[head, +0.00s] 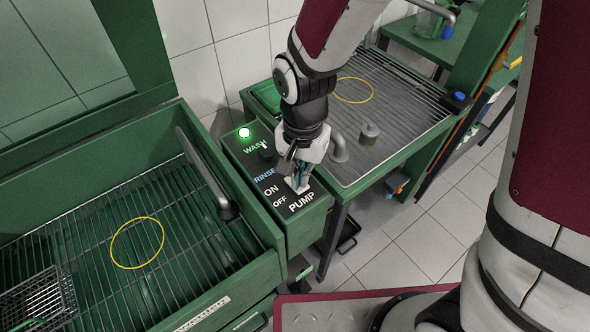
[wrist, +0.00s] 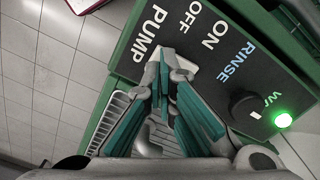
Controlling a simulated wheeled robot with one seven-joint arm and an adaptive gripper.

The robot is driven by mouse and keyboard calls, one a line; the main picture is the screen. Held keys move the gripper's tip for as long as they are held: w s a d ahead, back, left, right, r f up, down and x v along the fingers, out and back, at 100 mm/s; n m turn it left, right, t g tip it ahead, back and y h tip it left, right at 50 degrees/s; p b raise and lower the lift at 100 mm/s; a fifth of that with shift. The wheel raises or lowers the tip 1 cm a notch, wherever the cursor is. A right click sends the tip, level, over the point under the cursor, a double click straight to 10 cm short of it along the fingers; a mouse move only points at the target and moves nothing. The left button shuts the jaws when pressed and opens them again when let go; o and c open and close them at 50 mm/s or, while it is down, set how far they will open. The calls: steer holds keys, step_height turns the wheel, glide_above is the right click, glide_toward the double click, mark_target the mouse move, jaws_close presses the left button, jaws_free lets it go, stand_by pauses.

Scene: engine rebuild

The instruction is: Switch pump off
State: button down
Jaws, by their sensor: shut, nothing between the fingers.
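The black control panel (head: 262,172) sits between two green wash stations and reads WASH, RINSE, ON, OFF and PUMP. A white pump switch (head: 297,187) lies by the ON, OFF and PUMP lettering; it also shows in the wrist view (wrist: 183,65), partly hidden by my fingertips. My gripper (head: 298,179) points down at the panel, shut and empty. In the wrist view its teal-padded fingers (wrist: 166,58) meet right at the switch. I cannot tell whether they touch it, nor which way the switch is set.
A lit green lamp (head: 244,132) and a black knob (head: 267,151) are on the panel behind my gripper. A left basin (head: 75,240) with a grate and a yellow ring, and a right grated table (head: 395,105) with a spout, flank the panel. Tiled floor is open at right.

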steer(key=shift+f+b, duration=0.35)
steer(key=shift+f, duration=0.45)
stand_by(0.4)
steer(key=shift+r, duration=0.1)
steer(key=shift+r+p, duration=1.65)
steer(key=shift+r, duration=0.5)
steer(key=shift+r+p, duration=0.8)
steer(key=shift+r, duration=0.45)
steer(key=shift+r, duration=0.1)
